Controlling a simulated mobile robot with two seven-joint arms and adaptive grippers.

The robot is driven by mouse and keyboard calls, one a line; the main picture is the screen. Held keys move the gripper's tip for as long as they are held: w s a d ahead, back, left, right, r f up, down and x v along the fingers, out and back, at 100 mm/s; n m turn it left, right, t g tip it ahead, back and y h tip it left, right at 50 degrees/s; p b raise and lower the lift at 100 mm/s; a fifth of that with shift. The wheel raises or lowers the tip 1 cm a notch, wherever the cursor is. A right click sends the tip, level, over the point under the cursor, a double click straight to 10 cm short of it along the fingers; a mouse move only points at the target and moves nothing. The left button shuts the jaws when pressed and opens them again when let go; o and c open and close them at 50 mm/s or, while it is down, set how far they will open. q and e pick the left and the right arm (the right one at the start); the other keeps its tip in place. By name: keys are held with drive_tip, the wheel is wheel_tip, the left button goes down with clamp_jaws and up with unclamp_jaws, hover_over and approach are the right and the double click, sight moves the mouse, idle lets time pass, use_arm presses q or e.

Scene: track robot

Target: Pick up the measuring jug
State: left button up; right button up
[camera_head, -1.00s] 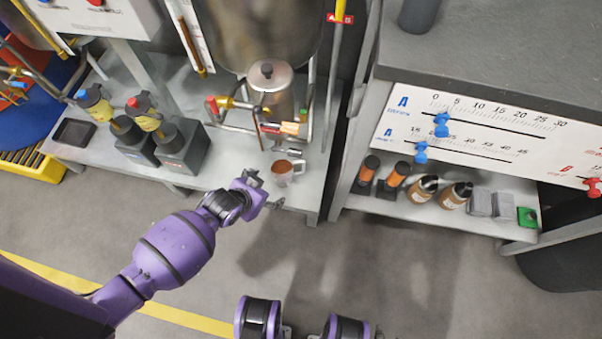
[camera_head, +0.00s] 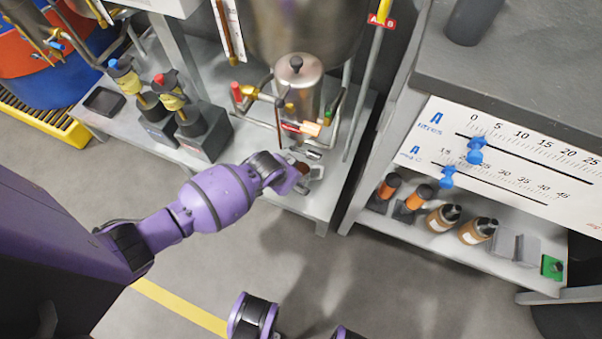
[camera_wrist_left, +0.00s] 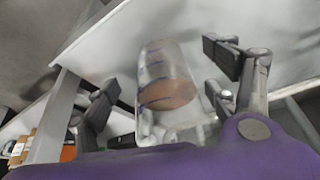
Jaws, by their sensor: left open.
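The measuring jug (camera_wrist_left: 165,72) is clear, with blue marks and a reddish-brown content or base, and it stands on the grey bench shelf. In the head view the jug (camera_head: 304,168) is mostly hidden by my left gripper (camera_head: 301,178). In the left wrist view my left gripper (camera_wrist_left: 163,82) is open, with one finger on each side of the jug. Gaps show between the fingers and the jug wall, so it does not look gripped. My right gripper is out of view.
A steel vessel (camera_head: 297,88) with pipes and valves stands just behind the jug. Dark pump boxes (camera_head: 204,138) are to the left on the shelf. A second bench (camera_head: 500,52) with bottles below is to the right. The floor in front is clear.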

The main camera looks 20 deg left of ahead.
use_arm(q)
drive_tip(key=w, duration=0.1)
drive_tip(key=w+f+b, duration=0.1)
drive_tip(key=w+d, duration=0.1)
drive_tip(key=shift+w+d+f+b, duration=0.1)
drive_tip(key=shift+w+f+b, duration=0.05)
drive_tip(key=shift+w+b, duration=0.15)
drive_tip(key=shift+c, duration=0.4)
drive_tip(key=c, duration=1.7)
